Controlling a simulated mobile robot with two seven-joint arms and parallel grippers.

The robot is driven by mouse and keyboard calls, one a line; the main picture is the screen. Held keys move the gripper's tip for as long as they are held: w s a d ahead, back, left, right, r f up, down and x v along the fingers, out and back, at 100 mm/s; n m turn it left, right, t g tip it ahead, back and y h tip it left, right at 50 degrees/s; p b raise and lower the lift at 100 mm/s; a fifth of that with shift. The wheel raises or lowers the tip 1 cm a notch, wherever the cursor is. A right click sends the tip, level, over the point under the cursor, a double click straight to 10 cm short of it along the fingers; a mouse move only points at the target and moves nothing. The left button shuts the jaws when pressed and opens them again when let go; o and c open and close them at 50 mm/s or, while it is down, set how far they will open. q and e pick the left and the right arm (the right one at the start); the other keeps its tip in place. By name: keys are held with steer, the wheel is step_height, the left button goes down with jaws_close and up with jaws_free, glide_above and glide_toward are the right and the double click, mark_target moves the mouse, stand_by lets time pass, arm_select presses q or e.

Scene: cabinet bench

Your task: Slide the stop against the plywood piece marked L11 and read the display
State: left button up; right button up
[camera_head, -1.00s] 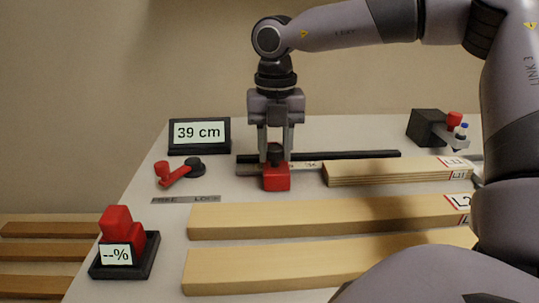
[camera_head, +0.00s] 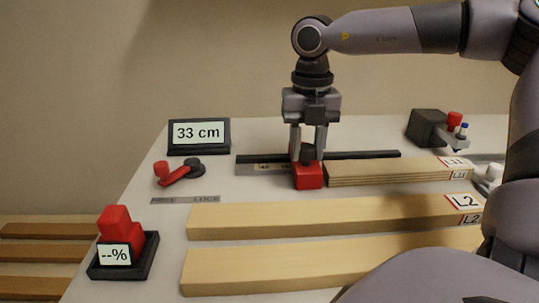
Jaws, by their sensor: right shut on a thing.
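The red stop (camera_head: 308,176) with a dark knob sits on the ruled metal track at the back of the bench. My right gripper (camera_head: 307,150) points down and is shut on the stop's knob. The plywood piece marked L11 (camera_head: 395,172) lies along the track, to the right of the stop. The stop's right side is at or very close to the piece's left end; I cannot tell whether they touch. The display (camera_head: 198,133) stands at the back left and reads 33 cm. My left gripper is not in view.
A red brake lever (camera_head: 174,178) lies left of the track, above a brake/lock label. A red block on a black base (camera_head: 122,256) shows "--%". A board marked L2 (camera_head: 330,215) and another board lie in front. A dark device (camera_head: 428,128) stands back right.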

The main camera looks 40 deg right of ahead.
steer(key=shift+s+d, duration=0.15)
steer(key=shift+d, duration=0.05)
stand_by(0.3)
steer(key=shift+s+d, duration=0.3)
steer(key=shift+d, duration=0.1)
steer(key=o, duration=0.8)
steer(key=shift+o, duration=0.2)
steer(key=shift+r, duration=0.1)
step_height(320, 180, up, 6)
steer(key=p, duration=0.5)
steer(key=shift+r, duration=0.15)
step_height(320, 180, up, 2)
steer(key=shift+r+p, duration=0.2)
steer(key=shift+p, duration=0.7)
steer(key=shift+r, duration=0.15)
